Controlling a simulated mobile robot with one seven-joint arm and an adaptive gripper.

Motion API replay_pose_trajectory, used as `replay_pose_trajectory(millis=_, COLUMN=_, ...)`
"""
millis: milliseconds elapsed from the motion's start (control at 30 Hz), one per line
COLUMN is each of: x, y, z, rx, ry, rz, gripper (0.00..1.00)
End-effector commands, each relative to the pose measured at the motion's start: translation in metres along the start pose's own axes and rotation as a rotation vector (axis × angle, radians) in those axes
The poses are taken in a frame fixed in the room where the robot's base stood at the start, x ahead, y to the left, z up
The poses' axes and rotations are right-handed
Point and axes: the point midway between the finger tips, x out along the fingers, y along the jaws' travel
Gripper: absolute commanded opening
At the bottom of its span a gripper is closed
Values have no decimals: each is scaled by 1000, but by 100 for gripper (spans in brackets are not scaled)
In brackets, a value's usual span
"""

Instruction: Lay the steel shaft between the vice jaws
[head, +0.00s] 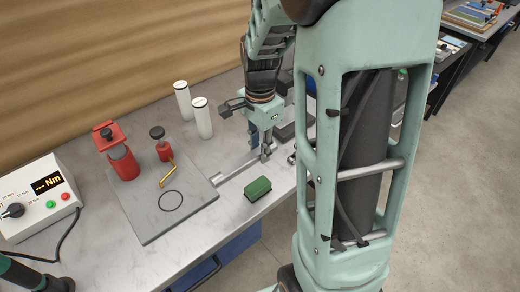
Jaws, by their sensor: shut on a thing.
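My gripper (266,152) is low over the bench, right of the grey mat, with its fingers pointing down. It is shut on the steel shaft (236,169), a thin silver bar reaching from the fingers down-left towards the mat's edge. The fingertips are small here, and I cannot tell whether the shaft touches the bench. A dark grey piece (286,132) behind and right of the gripper looks like part of the vice. My arm hides much of it, and its jaws are not clear.
A green block (258,188) lies just in front of the shaft. The grey mat (150,226) bears red parts and a black ring. Two white cylinders (202,118) stand behind. A torque display box (40,197) is at left. Bare bench shows around the green block.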

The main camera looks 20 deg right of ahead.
Motion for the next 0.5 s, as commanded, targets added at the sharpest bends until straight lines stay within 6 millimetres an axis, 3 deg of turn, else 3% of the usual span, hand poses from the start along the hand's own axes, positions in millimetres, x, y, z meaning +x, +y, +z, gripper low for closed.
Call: replay_pose_trajectory(millis=500, x=-30, y=-1, z=0, rx=0, ry=2, rz=-4, gripper=0)
